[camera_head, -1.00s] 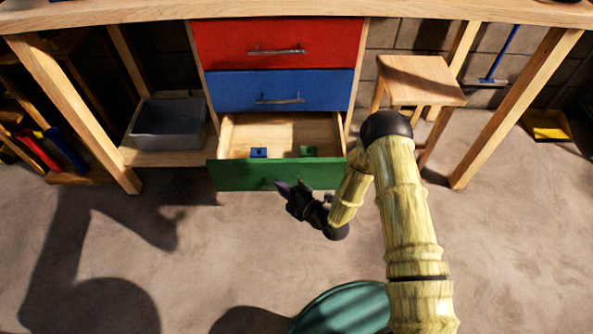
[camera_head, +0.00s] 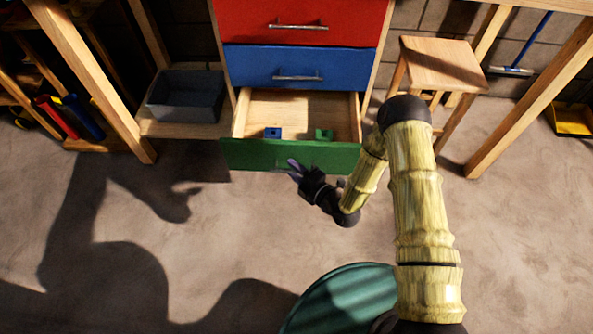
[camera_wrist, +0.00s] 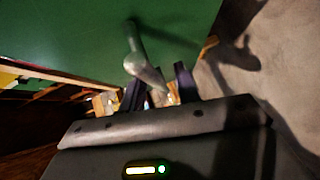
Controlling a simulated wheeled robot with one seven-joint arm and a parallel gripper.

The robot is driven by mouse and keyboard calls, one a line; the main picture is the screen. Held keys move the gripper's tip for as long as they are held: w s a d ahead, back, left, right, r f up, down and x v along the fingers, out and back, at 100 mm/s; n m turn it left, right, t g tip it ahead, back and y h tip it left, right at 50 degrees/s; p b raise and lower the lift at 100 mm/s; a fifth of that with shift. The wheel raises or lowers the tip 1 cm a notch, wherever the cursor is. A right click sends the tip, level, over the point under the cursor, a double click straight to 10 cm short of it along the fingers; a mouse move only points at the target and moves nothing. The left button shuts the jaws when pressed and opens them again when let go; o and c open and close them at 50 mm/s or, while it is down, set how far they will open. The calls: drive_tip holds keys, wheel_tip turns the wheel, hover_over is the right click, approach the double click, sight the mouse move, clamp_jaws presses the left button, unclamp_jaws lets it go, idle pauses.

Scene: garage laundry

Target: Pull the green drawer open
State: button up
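The green drawer (camera_head: 290,156) is the lowest of the stack and stands partly open, its wooden inside showing. A blue block (camera_head: 273,132) and a green block (camera_head: 324,134) lie in it. My gripper (camera_head: 295,166) is low in front of the drawer's face. In the wrist view the drawer's green face (camera_wrist: 75,35) fills the upper left. Its metal handle (camera_wrist: 145,62) runs down toward the space between my two dark fingers (camera_wrist: 160,88). The fingers stand apart with a visible gap around the handle's near end. I cannot tell whether either finger touches it.
The blue drawer (camera_head: 299,66) and red drawer (camera_head: 303,20) above are shut. A grey bin (camera_head: 186,96) sits on the low shelf at left. A wooden stool (camera_head: 444,65) stands at right, near my arm. The floor in front of the drawer is clear.

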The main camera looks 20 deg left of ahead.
drive_tip(key=shift+d, duration=0.1)
drive_tip(key=p+v, duration=0.4)
drive_tip(key=v, duration=1.3)
drive_tip(key=shift+s+d, duration=0.1)
